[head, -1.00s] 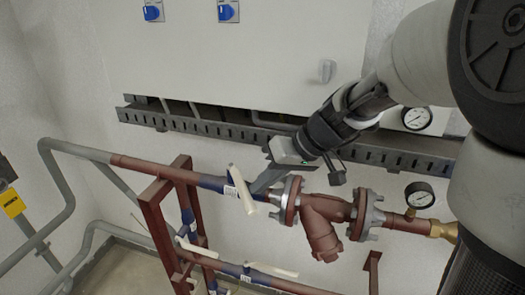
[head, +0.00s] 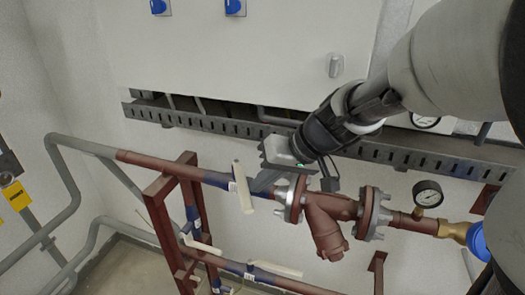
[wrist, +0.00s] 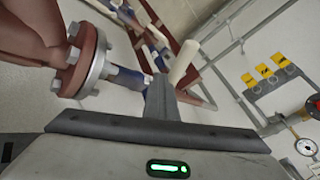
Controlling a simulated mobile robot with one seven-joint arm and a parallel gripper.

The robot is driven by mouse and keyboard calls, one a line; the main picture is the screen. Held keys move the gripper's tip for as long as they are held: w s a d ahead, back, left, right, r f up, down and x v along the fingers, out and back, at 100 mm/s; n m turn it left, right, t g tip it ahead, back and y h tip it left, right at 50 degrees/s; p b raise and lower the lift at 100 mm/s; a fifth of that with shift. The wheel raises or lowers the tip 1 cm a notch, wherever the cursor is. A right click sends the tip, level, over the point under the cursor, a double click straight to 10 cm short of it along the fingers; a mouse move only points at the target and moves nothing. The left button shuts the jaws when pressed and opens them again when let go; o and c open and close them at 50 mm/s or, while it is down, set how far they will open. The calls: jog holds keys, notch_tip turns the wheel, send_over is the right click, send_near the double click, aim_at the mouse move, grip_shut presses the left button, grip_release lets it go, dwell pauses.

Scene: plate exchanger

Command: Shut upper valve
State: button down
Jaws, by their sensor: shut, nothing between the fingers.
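The upper valve (head: 229,182) is a blue body on the upper red pipe, with a long cream lever handle (head: 243,190) that points downward across the pipe in the head view. The handle also shows in the wrist view (wrist: 183,62), just beyond my fingers. My gripper (head: 259,186) is shut and empty, close on the right side of the handle, between it and the flange. The closed grey fingers show in the wrist view (wrist: 160,92). I cannot tell whether they touch the handle. They partly hide the valve.
A flanged red strainer (head: 328,220) sits right of the gripper. A red frame (head: 160,220) stands at the left. Lower valves with cream handles (head: 275,269) lie below. A perforated cable tray (head: 220,125) runs behind, and a gauge (head: 428,194) is at right.

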aim_at(241, 192)
jog(key=a+m, duration=0.1)
jog(key=s+a+m+t, duration=0.1)
jog(key=a, duration=0.1)
jog(key=a+m+h, duration=0.1)
jog(key=shift+s+a+t, duration=0.15)
jog(key=shift+s+t, duration=0.1)
jog(key=shift+t, duration=0.05)
jog(key=a, duration=0.3)
jog(key=shift+b, duration=0.3)
jog(key=shift+a, duration=0.15)
jog(key=shift+r, duration=0.2)
